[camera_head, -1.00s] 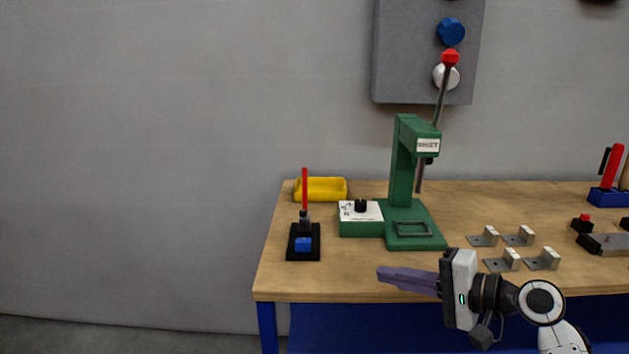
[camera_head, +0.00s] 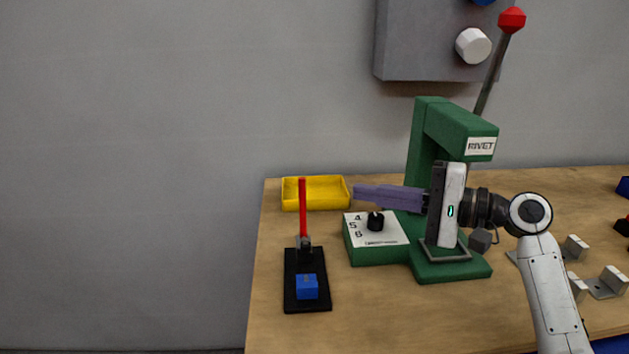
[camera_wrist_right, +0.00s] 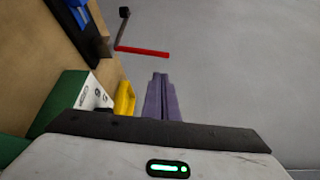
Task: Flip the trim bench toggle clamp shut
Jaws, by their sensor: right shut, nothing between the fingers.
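The toggle clamp (camera_head: 303,225) stands on the left part of the bench, with a black base and a blue block (camera_head: 306,287) at its near end. Its red handle points straight up. In the right wrist view the red handle (camera_wrist_right: 142,52) lies across the upper middle, ahead of the fingertips. My right gripper (camera_head: 356,193) is shut and empty, its purple fingers pointing left above the rivet press's control box. The fingertips are right of the handle and apart from it. They also show in the wrist view (camera_wrist_right: 160,78). My left gripper is not in view.
The green rivet press (camera_head: 424,130) stands behind my right gripper, its red-knobbed lever (camera_head: 490,75) rising up. Its white-topped control box (camera_head: 376,240) is below the fingers. A yellow bin (camera_head: 317,206) sits behind the clamp. Metal brackets (camera_head: 608,283) lie at right. The front bench is clear.

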